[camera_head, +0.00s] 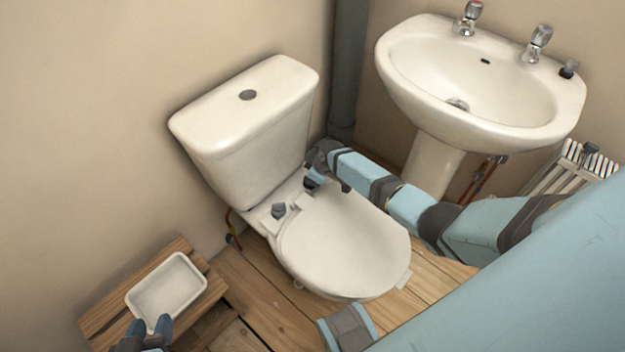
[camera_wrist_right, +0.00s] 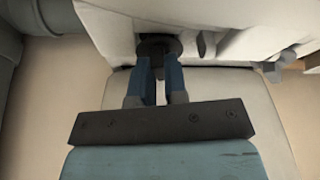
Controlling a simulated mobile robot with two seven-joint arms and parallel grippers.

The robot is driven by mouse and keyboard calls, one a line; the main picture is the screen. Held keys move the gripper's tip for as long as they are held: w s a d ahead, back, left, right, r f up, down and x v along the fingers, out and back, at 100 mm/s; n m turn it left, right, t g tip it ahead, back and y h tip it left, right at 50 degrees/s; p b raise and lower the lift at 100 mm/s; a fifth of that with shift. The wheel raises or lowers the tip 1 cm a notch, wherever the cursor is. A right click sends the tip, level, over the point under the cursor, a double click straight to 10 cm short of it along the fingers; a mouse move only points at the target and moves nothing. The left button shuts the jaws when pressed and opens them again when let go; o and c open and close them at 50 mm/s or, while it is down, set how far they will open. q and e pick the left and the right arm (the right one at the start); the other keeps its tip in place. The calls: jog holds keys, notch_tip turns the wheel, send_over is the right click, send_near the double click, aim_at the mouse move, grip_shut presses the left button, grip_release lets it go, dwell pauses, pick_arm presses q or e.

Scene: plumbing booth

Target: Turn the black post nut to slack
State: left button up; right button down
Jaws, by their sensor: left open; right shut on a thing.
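My right gripper (camera_head: 316,180) is behind the closed toilet seat (camera_head: 345,245), at its right hinge, under the cistern (camera_head: 245,125). In the right wrist view, the blue fingers of this gripper (camera_wrist_right: 160,75) are shut on the black post nut (camera_wrist_right: 157,44), a dark round piece. The fingers hide part of it. In the head view I cannot tell the nut apart from the gripper. A grey post piece (camera_head: 278,210) stands at the left hinge; it also shows in the right wrist view (camera_wrist_right: 270,70). My left gripper (camera_head: 150,328) is open at the white tray's near edge.
The white tray (camera_head: 140,306) sits on a wooden stool (camera_head: 103,316) at the lower left. A washbasin (camera_head: 395,75) with two taps stands at the upper right. A grey pipe (camera_head: 347,70) runs down the corner. A white slatted rack (camera_head: 570,170) is at the right.

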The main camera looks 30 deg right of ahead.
jog(key=n+b, duration=0.1)
jog(key=n, duration=0.1)
jog(key=n+g+y+b, duration=0.1)
jog(key=n+b, duration=0.1)
jog(key=shift+d+f+n, duration=0.2)
jog(key=shift+f+n, duration=0.1)
jog(key=shift+f, duration=0.1)
pick_arm(q)
jog(key=w+d+r+t+h, duration=0.2)
jog(key=d+r+t, duration=0.1)
jog(key=r, duration=0.4)
jog(key=shift+w+d+r+t+h+b, duration=0.25)
jog(key=shift+d+r+t+h+b, duration=0.05)
jog(key=shift+d+r+t+b, duration=0.1)
pick_arm(e)
jog(key=shift+r+n+g, duration=0.1)
jog(key=shift+n+g, duration=0.3)
jog(key=shift+n, duration=0.2)
jog(key=c, duration=1.1)
grip_release()
jog(key=shift+c, duration=0.2)
jog(key=shift+w+r, duration=0.1)
jog(key=shift+r, duration=0.05)
